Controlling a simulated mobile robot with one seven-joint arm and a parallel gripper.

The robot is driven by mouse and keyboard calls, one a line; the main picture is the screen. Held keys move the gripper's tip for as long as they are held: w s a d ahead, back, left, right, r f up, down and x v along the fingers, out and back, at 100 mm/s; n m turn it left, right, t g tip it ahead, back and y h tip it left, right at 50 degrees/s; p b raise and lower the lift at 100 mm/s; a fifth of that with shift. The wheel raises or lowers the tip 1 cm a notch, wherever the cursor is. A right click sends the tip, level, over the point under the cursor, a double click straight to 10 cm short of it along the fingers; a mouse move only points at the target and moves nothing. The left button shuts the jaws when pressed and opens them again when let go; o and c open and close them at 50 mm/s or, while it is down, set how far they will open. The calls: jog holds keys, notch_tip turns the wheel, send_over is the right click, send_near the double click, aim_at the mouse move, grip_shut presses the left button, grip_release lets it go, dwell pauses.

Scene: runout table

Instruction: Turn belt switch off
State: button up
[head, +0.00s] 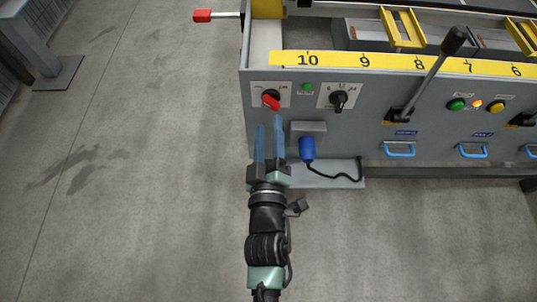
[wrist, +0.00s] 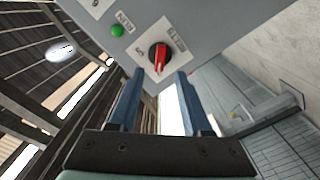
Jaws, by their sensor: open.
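The belt switch looks to be the red rotary knob (head: 271,101) on a white plate at the left end of the grey panel. In the wrist view the red knob (wrist: 159,56) sits on a black round base, just beyond and between the fingertips. Its handle looks slanted in the head view; I cannot read its plate labels. My gripper (head: 269,122) has two blue fingers, apart and empty, just below the knob. In the wrist view my gripper (wrist: 161,75) is open, with the fingers on either side of the line to the knob. I cannot tell whether a fingertip touches it.
A black rotary knob (head: 339,99) sits to the right, with a green lamp (head: 307,87) between. A blue plug (head: 307,148) with a black cable is below. A long lever (head: 430,75) sticks out further right. The floor (head: 130,200) at left is clear.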

jog(key=s, duration=0.7)
dwell(0.4)
jog(key=w+d+r+m+t+h, duration=0.1)
jog(key=w+r+m+t, duration=0.2)
jog(key=r, duration=1.2)
jog(key=w+d+r+m+t+h, duration=0.1)
jog(key=w+d+r+m+t, duration=0.35)
jog(key=r, duration=1.05)
jog(key=s+a+r+m+t+y, duration=0.1)
jog(key=s+a+r, duration=0.15)
jog(key=r, duration=0.55)
jog(key=s+a+r, duration=0.1)
jog(key=s+r, duration=0.3)
jog(key=r, duration=0.5)
jog(key=s+a+r+m+t+y, duration=0.1)
jog(key=s+a+r, duration=0.15)
jog(key=r, duration=0.55)
notch_tip(320, 180, up, 26)
jog(key=p, duration=2.7)
jog(key=shift+w+d+r, duration=0.15)
jog(key=shift+d, duration=0.2)
